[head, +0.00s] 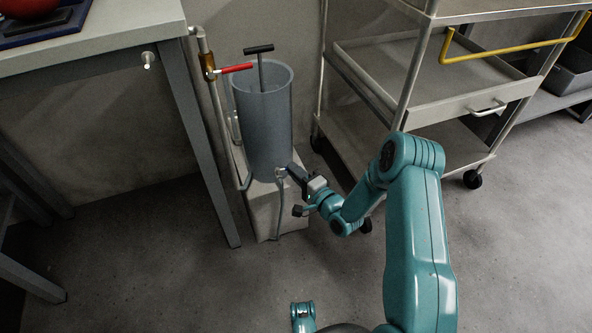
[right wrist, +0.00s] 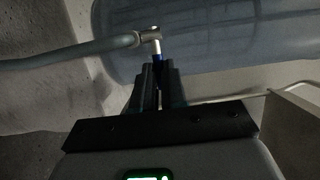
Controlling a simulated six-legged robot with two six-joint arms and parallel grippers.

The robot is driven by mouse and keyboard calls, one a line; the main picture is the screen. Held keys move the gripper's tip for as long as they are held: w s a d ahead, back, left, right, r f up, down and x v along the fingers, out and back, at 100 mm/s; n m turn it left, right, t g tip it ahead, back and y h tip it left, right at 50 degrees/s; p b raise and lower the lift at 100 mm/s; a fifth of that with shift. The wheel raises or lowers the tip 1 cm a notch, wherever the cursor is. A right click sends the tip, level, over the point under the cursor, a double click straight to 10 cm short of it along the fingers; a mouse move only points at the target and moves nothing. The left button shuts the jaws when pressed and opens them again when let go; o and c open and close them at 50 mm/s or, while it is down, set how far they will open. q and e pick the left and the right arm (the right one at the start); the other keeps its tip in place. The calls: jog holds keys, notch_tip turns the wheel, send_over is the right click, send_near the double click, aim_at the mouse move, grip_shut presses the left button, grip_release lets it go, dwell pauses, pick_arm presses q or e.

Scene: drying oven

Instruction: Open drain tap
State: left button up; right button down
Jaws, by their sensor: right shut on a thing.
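A grey cylindrical vessel (head: 264,130) stands upright on a pale block (head: 262,212). The drain tap (head: 281,172) is low on the vessel's front right side, small in the head view. In the right wrist view the tap shows as a metal fitting (right wrist: 151,36) with a small blue handle (right wrist: 157,58). My right gripper (head: 290,172) is at the tap; in the right wrist view its fingers (right wrist: 157,70) are shut on the blue handle, partly hiding it. A grey hose (right wrist: 90,50) runs left from the fitting. My left gripper is not in view.
A red lever (head: 236,68) sits on a pipe beside the vessel, and a black T-handle (head: 259,50) rises from its top. A table (head: 100,35) stands left. A wheeled metal trolley (head: 430,90) stands right. Floor in front is clear.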

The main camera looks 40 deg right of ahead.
pick_arm(q)
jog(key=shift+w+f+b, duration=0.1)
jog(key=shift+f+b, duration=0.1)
jog(key=shift+b, duration=0.15)
pick_arm(e)
jog(key=s+a+m+g+h, duration=0.1)
jog(key=a+m+g+h, duration=0.5)
jog(key=m+g+h, duration=0.6)
jog(key=shift+a+m+g+h, duration=0.4)
jog(key=shift+m+h, duration=1.3)
jog(key=shift+h, duration=1.5)
jog(key=c, duration=1.2)
grip_release()
jog(key=shift+d, duration=0.1)
